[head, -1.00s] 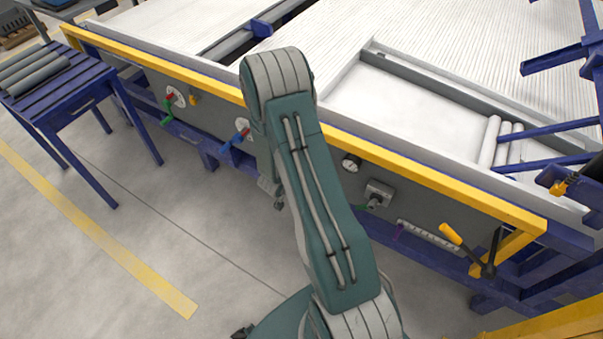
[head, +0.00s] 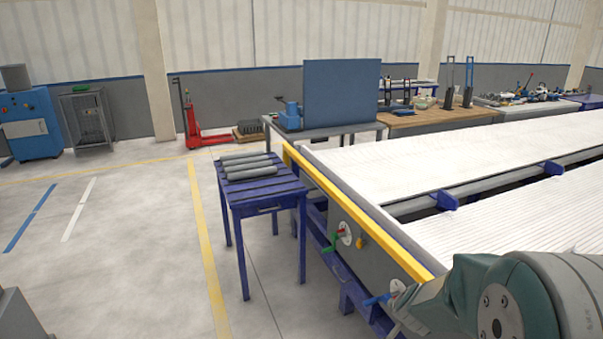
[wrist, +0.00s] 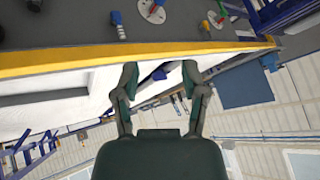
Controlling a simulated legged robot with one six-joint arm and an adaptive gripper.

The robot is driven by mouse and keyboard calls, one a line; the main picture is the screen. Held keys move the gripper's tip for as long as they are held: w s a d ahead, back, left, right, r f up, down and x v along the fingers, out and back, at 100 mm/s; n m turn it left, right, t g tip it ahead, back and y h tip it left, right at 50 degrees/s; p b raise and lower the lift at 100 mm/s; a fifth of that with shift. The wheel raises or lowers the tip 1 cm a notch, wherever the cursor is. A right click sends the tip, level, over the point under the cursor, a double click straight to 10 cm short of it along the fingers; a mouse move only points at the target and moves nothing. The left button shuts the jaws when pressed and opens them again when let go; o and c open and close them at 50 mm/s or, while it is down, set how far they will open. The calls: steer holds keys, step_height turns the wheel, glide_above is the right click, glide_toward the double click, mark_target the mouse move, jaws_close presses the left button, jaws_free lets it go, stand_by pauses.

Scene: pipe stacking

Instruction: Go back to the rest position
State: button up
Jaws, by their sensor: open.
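My gripper (wrist: 158,82) shows in the wrist view with its two fingers spread apart and nothing between them. It is open. The yellow-edged side of the long machine table (wrist: 120,56) lies beyond the fingertips in that view. In the head view only part of my arm shows at the lower right, and my gripper is not visible there. Several grey pipes (head: 248,166) lie side by side on a blue slatted table (head: 262,190) left of the machine.
The machine's yellow rail (head: 350,214) runs along its near side, with valve handles (head: 340,236) below. The floor (head: 120,250) left of the blue table is clear. A red pallet jack (head: 205,132) and a workbench with a blue panel (head: 340,95) stand farther back.

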steer(key=s+a+r+n+y, duration=0.25)
steer(key=s+a+r, duration=0.25)
steer(key=r, duration=0.3)
steer(key=s+a+r+n+g, duration=0.1)
steer(key=s+r, duration=0.3)
steer(key=s, duration=0.6)
steer(key=s+a+r+n+g, duration=0.1)
steer(key=s+r+n, duration=0.3)
steer(key=s, duration=0.6)
steer(key=shift+a+r+h, duration=0.25)
steer(key=shift+a+h, duration=0.2)
